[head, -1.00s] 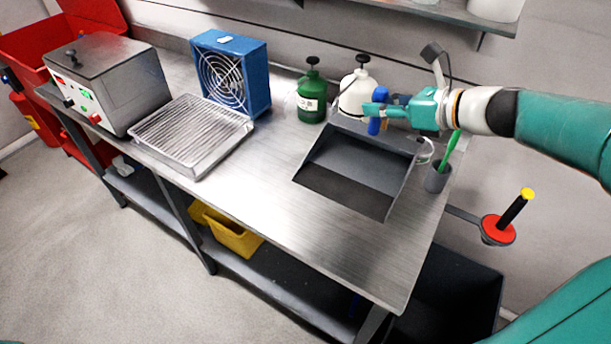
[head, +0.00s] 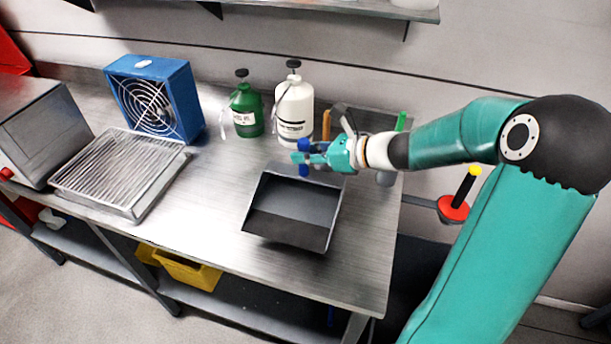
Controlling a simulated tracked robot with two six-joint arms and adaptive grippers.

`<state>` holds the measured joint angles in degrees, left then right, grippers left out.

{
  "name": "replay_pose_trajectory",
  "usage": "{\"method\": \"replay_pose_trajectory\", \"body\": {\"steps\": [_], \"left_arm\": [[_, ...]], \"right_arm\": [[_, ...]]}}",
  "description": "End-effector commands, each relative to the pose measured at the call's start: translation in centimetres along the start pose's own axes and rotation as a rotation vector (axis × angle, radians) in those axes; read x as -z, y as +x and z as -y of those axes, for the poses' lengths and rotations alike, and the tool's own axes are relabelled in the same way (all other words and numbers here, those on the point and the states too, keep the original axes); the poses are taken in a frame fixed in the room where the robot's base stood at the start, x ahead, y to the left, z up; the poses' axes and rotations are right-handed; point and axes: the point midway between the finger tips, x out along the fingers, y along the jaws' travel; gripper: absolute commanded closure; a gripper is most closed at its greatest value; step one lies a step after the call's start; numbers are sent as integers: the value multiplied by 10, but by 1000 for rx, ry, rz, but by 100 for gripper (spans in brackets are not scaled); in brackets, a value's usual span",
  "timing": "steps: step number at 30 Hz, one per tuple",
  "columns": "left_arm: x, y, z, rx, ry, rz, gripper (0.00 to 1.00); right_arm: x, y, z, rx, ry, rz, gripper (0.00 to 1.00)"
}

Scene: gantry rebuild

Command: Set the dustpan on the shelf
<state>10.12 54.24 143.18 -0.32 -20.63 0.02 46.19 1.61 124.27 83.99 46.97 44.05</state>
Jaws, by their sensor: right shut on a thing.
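The dark grey dustpan (head: 292,208) is over the right part of the steel bench, its open side towards me. I cannot tell whether it touches the bench top. My right gripper (head: 308,157) is at the dustpan's back edge, shut on it; the fingers hide the grip point. A wall shelf (head: 330,9) runs along the top of the head view, above the bench. A lower shelf (head: 262,305) lies under the bench. My left gripper is out of view.
A green bottle (head: 246,112) and a white bottle (head: 294,108) stand behind the dustpan. A blue fan (head: 178,95) and wire-rack tray (head: 122,175) are to the left. A yellow bin (head: 188,271) sits below. A white container (head: 415,4) is on the wall shelf.

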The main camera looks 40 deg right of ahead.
Motion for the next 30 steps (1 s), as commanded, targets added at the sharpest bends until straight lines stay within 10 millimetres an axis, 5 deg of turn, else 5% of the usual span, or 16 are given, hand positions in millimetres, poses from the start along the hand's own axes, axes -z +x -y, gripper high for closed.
{"method": "replay_pose_trajectory", "body": {"steps": [18,30], "left_arm": [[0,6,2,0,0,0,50],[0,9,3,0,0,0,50]], "right_arm": [[57,25,0,-2,0,3,100],[61,28,0,-1,-3,5,100]]}}
